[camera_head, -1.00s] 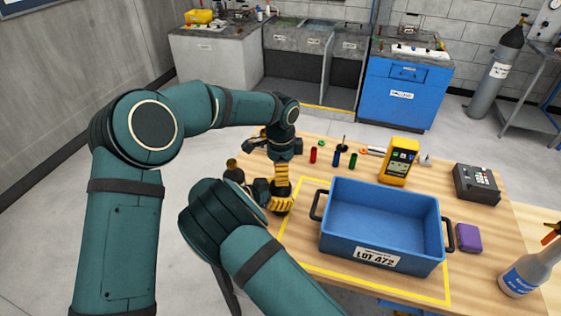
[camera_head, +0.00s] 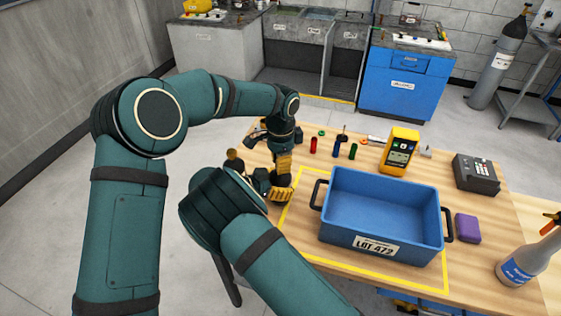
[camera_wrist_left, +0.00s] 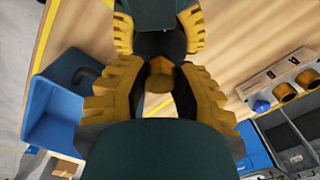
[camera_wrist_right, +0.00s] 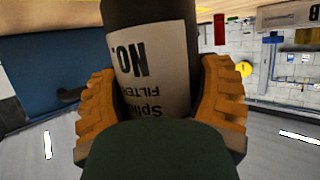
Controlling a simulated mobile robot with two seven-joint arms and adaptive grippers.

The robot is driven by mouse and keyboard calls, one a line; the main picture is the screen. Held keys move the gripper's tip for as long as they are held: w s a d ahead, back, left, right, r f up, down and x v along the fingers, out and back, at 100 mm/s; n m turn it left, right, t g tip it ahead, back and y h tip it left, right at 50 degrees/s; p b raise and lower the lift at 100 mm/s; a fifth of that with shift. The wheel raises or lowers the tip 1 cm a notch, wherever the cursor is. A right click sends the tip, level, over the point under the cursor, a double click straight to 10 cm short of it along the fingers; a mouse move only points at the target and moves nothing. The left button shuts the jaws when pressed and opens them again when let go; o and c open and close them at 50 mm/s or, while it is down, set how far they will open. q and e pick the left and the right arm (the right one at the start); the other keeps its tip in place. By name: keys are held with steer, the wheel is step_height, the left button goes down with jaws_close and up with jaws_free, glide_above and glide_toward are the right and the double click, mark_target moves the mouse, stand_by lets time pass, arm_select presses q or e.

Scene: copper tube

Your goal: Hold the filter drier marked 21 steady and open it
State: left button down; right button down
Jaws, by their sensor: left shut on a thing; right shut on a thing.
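The filter drier is a dark cylinder with a pale label (camera_wrist_right: 153,72) in the right wrist view. The label shows "NO." and "FILTER"; no number is readable. My right gripper (camera_wrist_right: 158,95) is shut around its body; in the head view this gripper (camera_head: 281,193) is the lower one, just left of the blue bin. A brass-coloured cap (camera_wrist_left: 160,76) shows between the fingers of my left gripper (camera_wrist_left: 157,95). The left gripper (camera_head: 284,163) is shut on that cap, directly above the right one. The fingers hide most of the drier. I cannot tell whether the cap is loose.
A blue bin (camera_head: 385,236) marked LOT 472 stands close right of the grippers. Small coloured cylinders, a yellow meter (camera_head: 399,150), a dark keypad device (camera_head: 476,175), a purple block (camera_head: 467,229) and a spray bottle (camera_head: 529,262) are also on the wooden bench.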

arm_select(q)
steer(key=shift+n, duration=0.5)
steer(key=c, duration=0.8)
jaws_free()
steer(key=shift+r, duration=0.15)
step_height(320, 180, up, 4)
steer(key=shift+f, duration=0.15)
steer(key=shift+o, duration=0.3)
steer(key=shift+r, duration=0.25)
step_height(320, 180, up, 2)
steer(key=shift+r+m, duration=0.2)
steer(key=shift+m, duration=0.9)
steer(key=shift+r+m, duration=0.35)
steer(key=shift+m, duration=0.15)
steer(key=shift+f, duration=3.8)
